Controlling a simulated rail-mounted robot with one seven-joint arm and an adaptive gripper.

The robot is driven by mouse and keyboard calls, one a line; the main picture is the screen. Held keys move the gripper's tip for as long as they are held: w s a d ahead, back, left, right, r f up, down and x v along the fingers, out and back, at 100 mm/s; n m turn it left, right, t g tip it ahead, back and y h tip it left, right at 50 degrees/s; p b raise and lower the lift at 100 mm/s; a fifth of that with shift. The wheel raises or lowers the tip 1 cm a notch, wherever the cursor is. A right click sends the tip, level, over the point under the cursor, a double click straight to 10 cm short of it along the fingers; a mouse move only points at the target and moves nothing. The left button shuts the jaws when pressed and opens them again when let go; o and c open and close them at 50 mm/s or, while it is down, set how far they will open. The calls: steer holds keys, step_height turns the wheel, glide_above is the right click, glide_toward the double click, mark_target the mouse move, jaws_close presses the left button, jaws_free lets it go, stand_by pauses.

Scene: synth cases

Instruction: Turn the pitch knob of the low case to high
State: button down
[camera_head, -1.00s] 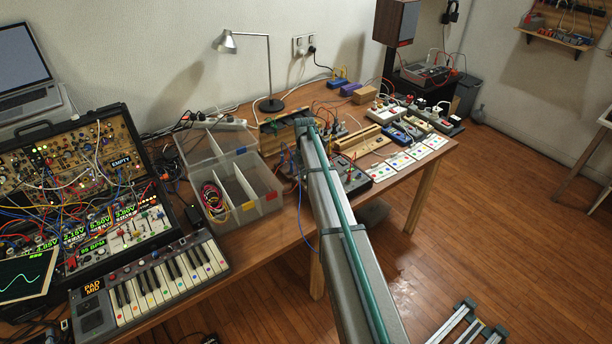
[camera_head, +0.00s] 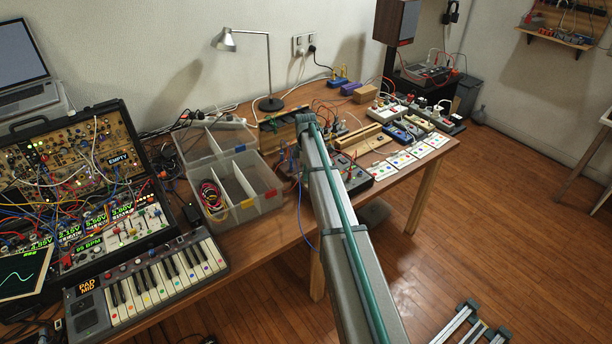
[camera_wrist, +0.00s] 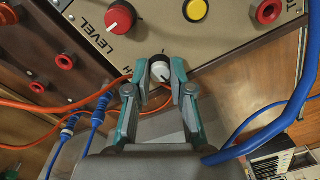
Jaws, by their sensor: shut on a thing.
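In the wrist view my gripper (camera_wrist: 160,75) has its two teal fingers on either side of a small white knob (camera_wrist: 160,69) with a dark base. It is shut on this knob, near the lower edge of a cream panel (camera_wrist: 228,50). A dark pointer mark on the knob seems to point to the lower right. No label for this knob is readable. In the head view my arm reaches to the cases at the back of the table and hides my gripper and the knob.
Orange cables (camera_wrist: 62,108) and a thick blue cable (camera_wrist: 282,118) run close to my fingers. Clear bins (camera_head: 238,205) stand left of my arm.

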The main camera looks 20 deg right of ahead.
steer(key=m+b, duration=0.1)
steer(key=m, duration=0.4)
steer(key=shift+f+m, duration=0.1)
steer(key=shift+m, duration=0.2)
steer(key=m+b, duration=0.1)
steer(key=m, duration=0.5)
steer(key=shift+b, duration=0.3)
steer(key=m, duration=0.5)
steer(key=shift+d+m+b, duration=0.1)
steer(key=shift+m+b, duration=0.2)
steer(key=shift+m, duration=0.1)
steer(key=m, duration=0.6)
steer(key=shift+t, duration=0.3)
steer(key=m, duration=0.5)
steer(key=shift+s+m+b, duration=0.1)
steer(key=shift+m+b, duration=0.3)
steer(key=m, duration=1.1)
steer(key=shift+m+b, duration=0.3)
steer(key=shift+m, duration=0.1)
steer(key=m, duration=0.5)
steer(key=shift+m+h, duration=0.3)
